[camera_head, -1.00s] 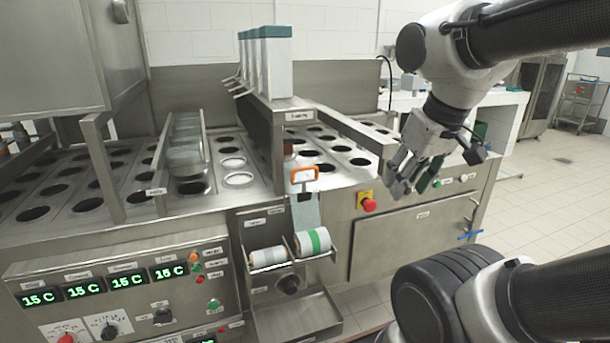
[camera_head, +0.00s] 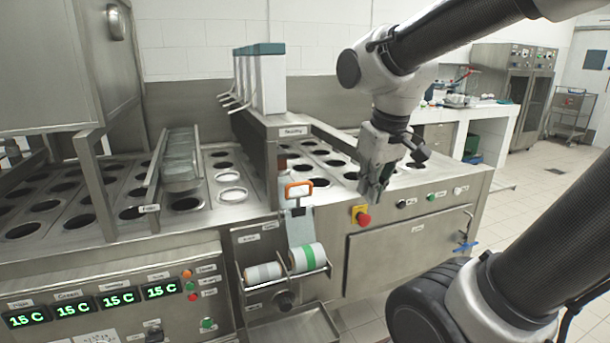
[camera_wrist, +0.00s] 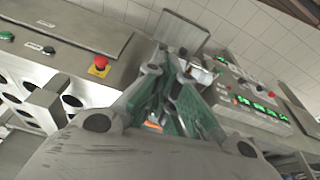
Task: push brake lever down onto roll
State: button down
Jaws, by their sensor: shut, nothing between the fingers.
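The brake lever (camera_head: 299,190) with an orange handle stands up above the film roll, in the middle of the head view. The roll, white with a green band (camera_head: 308,257), lies in a holder on the machine front. My gripper (camera_head: 374,194) is shut and empty, pointing down to the right of the lever, apart from it, near the red stop button. In the wrist view my gripper (camera_wrist: 185,125) fills the middle with its fingers together. A small orange patch shows behind the fingers there; the roll is mostly hidden.
A red emergency button (camera_head: 361,216) on a yellow plate sits on the front panel below my gripper; it also shows in the wrist view (camera_wrist: 101,64). A steel rail post (camera_head: 272,170) rises left of the lever. Digital displays (camera_head: 118,300) are at lower left.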

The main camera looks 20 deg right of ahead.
jog(key=w+a+r+m+t, duration=0.1)
jog(key=w+a+r, duration=0.1)
jog(key=w, duration=0.7)
jog(key=w+a+r+m+t, duration=0.1)
jog(key=w+a+r+t, duration=0.1)
jog(key=w, duration=0.8)
jog(key=x, duration=0.9)
jog(key=shift+a, duration=0.15)
jog(key=shift+s+f, duration=0.1)
jog(key=shift+s, duration=0.05)
